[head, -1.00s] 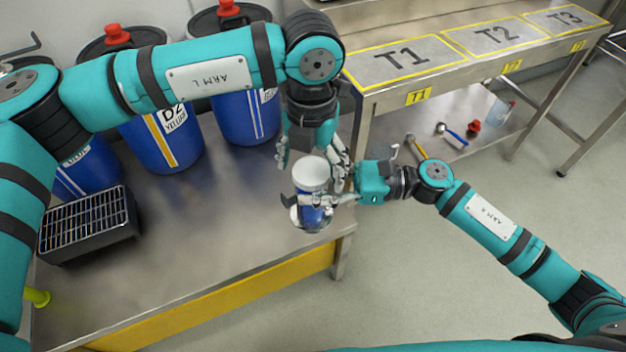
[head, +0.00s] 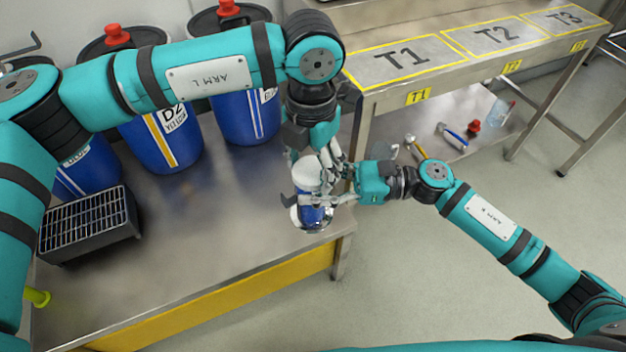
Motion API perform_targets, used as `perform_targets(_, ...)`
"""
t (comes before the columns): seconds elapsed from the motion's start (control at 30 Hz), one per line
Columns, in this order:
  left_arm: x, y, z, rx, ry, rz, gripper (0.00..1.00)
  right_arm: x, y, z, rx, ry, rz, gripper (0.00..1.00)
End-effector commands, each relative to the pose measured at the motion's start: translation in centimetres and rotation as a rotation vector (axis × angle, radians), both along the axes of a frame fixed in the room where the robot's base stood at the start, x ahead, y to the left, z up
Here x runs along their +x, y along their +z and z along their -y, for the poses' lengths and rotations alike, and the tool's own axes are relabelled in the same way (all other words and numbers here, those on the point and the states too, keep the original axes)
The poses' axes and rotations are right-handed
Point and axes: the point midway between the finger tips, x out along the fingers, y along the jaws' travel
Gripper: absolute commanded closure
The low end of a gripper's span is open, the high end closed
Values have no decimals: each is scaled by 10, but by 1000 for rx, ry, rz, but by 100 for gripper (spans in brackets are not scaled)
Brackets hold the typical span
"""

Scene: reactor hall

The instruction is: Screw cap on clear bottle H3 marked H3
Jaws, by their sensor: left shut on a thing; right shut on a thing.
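The clear bottle (head: 312,216) with blue on its body is upright at the front right corner of the steel bench. Its marking is too small to read. The white cap (head: 307,172) is at the top of the bottle; the join between them is hidden by my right fingers. My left gripper (head: 318,164) comes down from above and is shut on the cap. My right gripper (head: 322,200) reaches in from the right and is shut on the bottle just below the cap.
Blue drums (head: 162,140) with red caps stand at the back of the bench. A black wire-topped box (head: 88,224) is at the left. To the right is a table (head: 455,72) with pads T1, T2 and T3, and tools on its lower shelf. The bench's front middle is clear.

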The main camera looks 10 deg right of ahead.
Motion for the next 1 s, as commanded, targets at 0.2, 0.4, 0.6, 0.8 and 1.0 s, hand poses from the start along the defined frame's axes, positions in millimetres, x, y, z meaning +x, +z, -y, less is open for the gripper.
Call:
perform_targets(0.2, 0, 0, 0, 1, 1, 0, 39, 0, 2, 0, 2, 2, 1, 100)
perform_targets(0.4, 0, 0, 0, 1, 2, 0, 17, 0, 2, 0, 2, 2, 1, 100)
perform_targets(0.6, 0, 0, 0, 1, 2, 0, 17, 0, 2, 0, 2, 1, 1, 100)
perform_targets(0.8, 1, 11, 0, -1, 3, 3, 17, 0, 2, 0, 2, 1, 1, 100)
perform_targets(1.0, 1, 38, 0, -1, 3, 3, 17, 0, 1, 0, 2, 1, 1, 100)
